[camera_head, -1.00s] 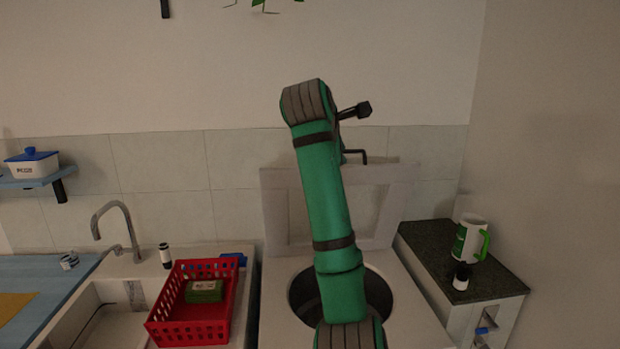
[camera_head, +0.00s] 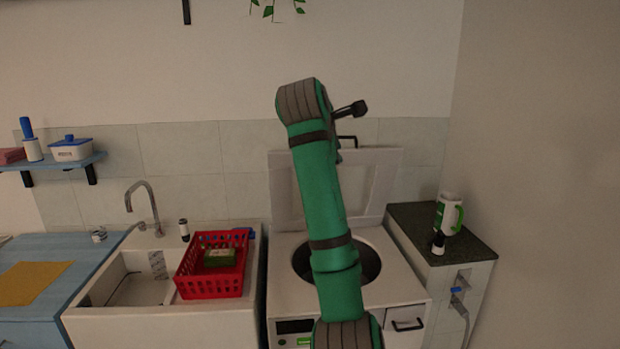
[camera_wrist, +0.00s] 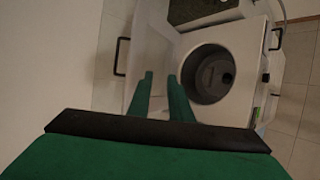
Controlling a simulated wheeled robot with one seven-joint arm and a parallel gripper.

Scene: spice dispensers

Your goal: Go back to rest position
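My gripper (camera_wrist: 160,88) shows in the wrist view with its two green fingers apart and nothing between them. It is in the air, with a white top-loading machine (camera_wrist: 240,112) and its open round drum (camera_wrist: 207,74) beyond it. In the head view my green arm is raised in front of the machine and covers part of its drum and raised lid (camera_head: 380,178). The gripper's fingers cannot be made out in the head view.
A sink (camera_head: 100,290) holds a red basket (camera_head: 212,286) with a green box (camera_head: 220,258). A blue-topped counter (camera_head: 75,252) and wall shelf (camera_head: 90,161) are at left.

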